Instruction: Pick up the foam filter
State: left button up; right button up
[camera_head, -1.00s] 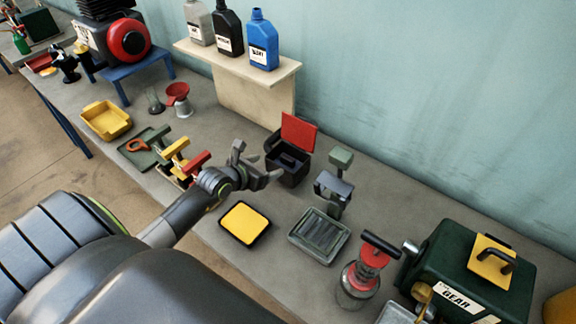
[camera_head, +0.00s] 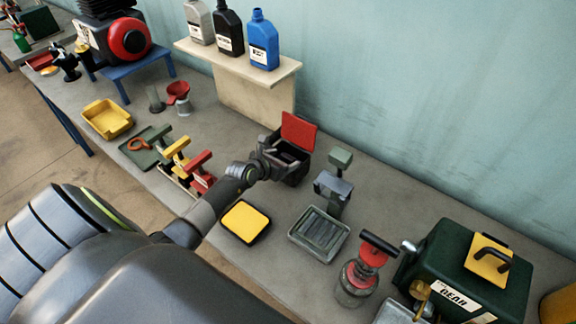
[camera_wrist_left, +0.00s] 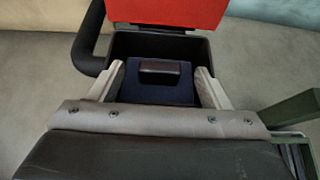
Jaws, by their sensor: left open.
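A black box (camera_head: 293,177) with a raised red lid (camera_head: 299,130) stands in the middle of the bench. Inside it is a dark blue block (camera_wrist_left: 158,94) with a dark raised tab (camera_wrist_left: 160,67), which looks like the foam filter. My left gripper (camera_head: 277,155) is at the near left side of the box opening. In the left wrist view, its two pale fingers (camera_wrist_left: 163,86) are spread, one on each side of the block. I cannot tell whether they touch it. My right gripper is not in view.
A black tray with a yellow pad (camera_head: 245,222) lies in front of the box. A grey-green ribbed tray (camera_head: 319,234) and a green stand (camera_head: 340,160) are to the right. Red and yellow T-handles (camera_head: 176,148) stand left of my arm. The wall is close behind.

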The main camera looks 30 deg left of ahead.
pick_arm(q)
jog(key=shift+w+f, duration=0.25)
jog(key=shift+w, duration=0.2)
jog(key=c, duration=1.3)
jog(key=shift+r, duration=0.15)
